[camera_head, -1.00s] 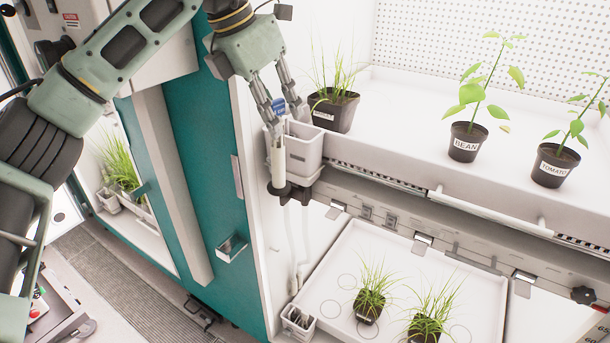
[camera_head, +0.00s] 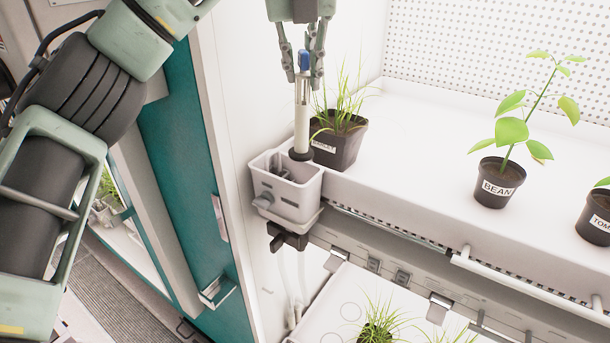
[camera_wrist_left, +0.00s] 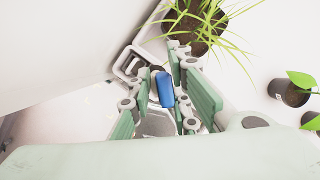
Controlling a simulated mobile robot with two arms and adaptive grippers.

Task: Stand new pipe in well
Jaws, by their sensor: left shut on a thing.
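The pipe (camera_head: 301,115) is a slim pale tube with a blue top and a dark lower end. My left gripper (camera_head: 303,82) points down and is shut on it near the blue top, holding it about upright. The well (camera_head: 288,205) is a light grey open box at the left front corner of the shelf. The pipe's dark end shows at the well's back rim; I cannot tell whether it is above or inside the opening. In the left wrist view, the blue top (camera_wrist_left: 165,90) sits between the fingers, with the well's rim (camera_wrist_left: 128,62) behind. My right gripper is out of view.
A potted grass plant (camera_head: 338,140) stands close behind and right of the well. A bean pot (camera_head: 497,182) and a tomato pot (camera_head: 597,215) stand farther right on the white shelf (camera_head: 415,170). The chamber's side wall is close on the left.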

